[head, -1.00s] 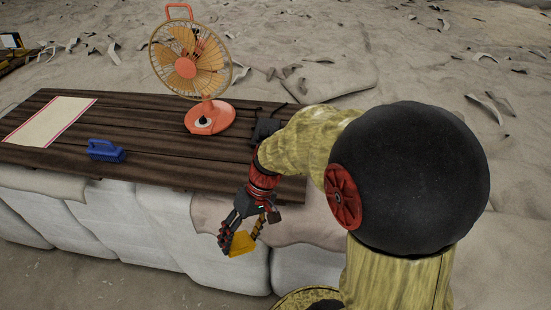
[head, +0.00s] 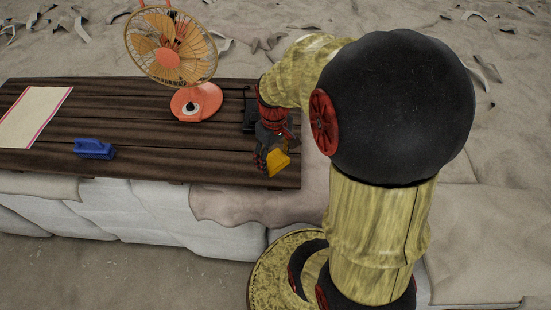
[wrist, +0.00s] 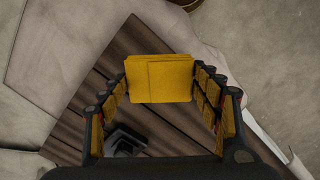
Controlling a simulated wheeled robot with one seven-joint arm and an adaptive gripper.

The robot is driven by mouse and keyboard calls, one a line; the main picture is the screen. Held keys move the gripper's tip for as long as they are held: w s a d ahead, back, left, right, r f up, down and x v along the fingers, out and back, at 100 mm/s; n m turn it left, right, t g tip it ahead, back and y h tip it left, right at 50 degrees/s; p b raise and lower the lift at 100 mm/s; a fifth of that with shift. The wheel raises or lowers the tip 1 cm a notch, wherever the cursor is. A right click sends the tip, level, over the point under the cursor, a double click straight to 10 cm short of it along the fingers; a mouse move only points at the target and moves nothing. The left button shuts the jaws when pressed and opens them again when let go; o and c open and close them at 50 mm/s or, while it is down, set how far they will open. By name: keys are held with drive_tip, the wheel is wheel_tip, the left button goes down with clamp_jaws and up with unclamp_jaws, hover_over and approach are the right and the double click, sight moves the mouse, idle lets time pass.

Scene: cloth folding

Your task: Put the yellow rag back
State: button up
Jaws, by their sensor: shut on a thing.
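The yellow rag (head: 281,163) is a folded, flat yellow pad. My gripper (head: 270,163) is shut on it, near the right end of the dark wooden table (head: 200,155). In the wrist view the rag (wrist: 160,79) sits between the two fingertips of my gripper (wrist: 160,85), with the table's planks (wrist: 165,125) behind it. I cannot tell from these views how high the rag is above the planks.
An orange fan (head: 196,102) stands on the table. A blue brush-like object (head: 94,149) lies near the front edge, and a pale cloth with striped edges (head: 33,115) lies at the left. A dark object (head: 249,116) is beside my arm. The front middle planks are clear.

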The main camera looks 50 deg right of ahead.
sight(276, 156)
drive_tip(key=w+d+f, duration=0.1)
drive_tip(key=f, duration=0.1)
drive_tip(key=w+d+f, duration=0.1)
drive_tip(key=d+f, duration=0.1)
drive_tip(key=w+d+f, duration=0.1)
drive_tip(key=f, duration=0.1)
drive_tip(key=shift+w+d+f, duration=0.15)
drive_tip(key=shift+f+p, duration=0.3)
drive_tip(key=shift+f, duration=1.15)
drive_tip(key=o, duration=0.9)
drive_tip(key=shift+f, duration=0.1)
drive_tip(key=shift+o, duration=0.6)
